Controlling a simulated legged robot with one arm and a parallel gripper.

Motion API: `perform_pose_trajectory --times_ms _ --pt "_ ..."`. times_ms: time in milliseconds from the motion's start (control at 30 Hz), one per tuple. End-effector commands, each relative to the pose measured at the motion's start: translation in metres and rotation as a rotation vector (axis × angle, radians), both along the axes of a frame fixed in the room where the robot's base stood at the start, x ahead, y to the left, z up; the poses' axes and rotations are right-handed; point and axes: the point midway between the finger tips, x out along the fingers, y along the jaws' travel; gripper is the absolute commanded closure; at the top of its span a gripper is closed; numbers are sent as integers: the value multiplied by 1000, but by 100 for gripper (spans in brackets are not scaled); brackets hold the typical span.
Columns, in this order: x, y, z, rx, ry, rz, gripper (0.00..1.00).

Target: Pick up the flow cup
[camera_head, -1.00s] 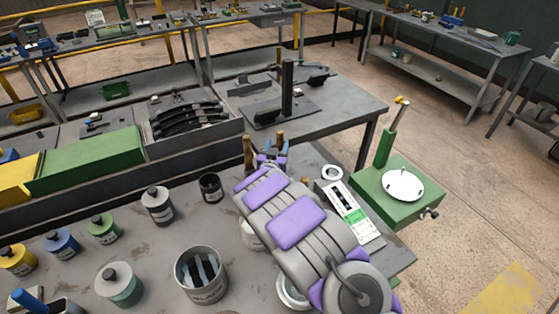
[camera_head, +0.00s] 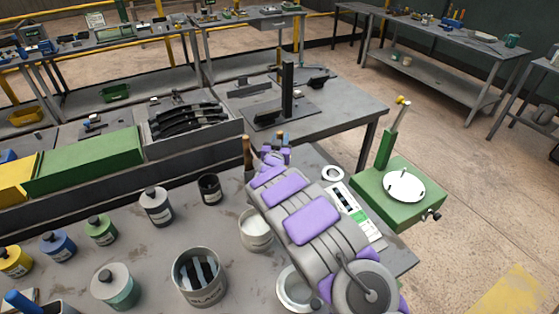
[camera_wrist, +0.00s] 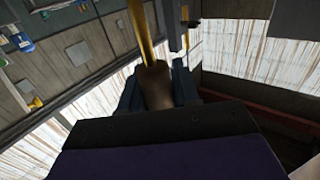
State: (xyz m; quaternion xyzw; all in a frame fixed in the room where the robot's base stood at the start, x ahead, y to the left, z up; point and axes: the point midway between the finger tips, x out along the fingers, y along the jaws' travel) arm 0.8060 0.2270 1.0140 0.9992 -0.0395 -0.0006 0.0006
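I cannot tell for certain which piece is the flow cup. A pale open cup (camera_head: 256,230) stands on the bench just left of my arm, and a pale round-rimmed piece (camera_head: 287,298) is partly hidden by my arm. My gripper (camera_head: 276,152) reaches over the far edge of the bench, beyond both pieces. In the wrist view my gripper (camera_wrist: 157,80) has its dark fingers apart on either side of a brown post (camera_wrist: 155,86). Whether they touch it is unclear.
A small black can (camera_head: 209,188), several capped jars and a large metal can (camera_head: 199,280) stand on the left of the bench. A green stand with a white disc (camera_head: 405,187) and a printed card (camera_head: 352,212) lie to the right.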

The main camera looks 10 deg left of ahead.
Motion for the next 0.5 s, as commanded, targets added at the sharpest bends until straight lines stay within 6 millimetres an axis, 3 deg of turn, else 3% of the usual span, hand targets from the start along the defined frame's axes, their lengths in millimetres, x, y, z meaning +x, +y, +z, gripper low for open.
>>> perform_pose_trajectory --times_ms 233,500 --pt "0 0 0 0 0 0 96" --pt "0 0 2 0 -1 0 96"
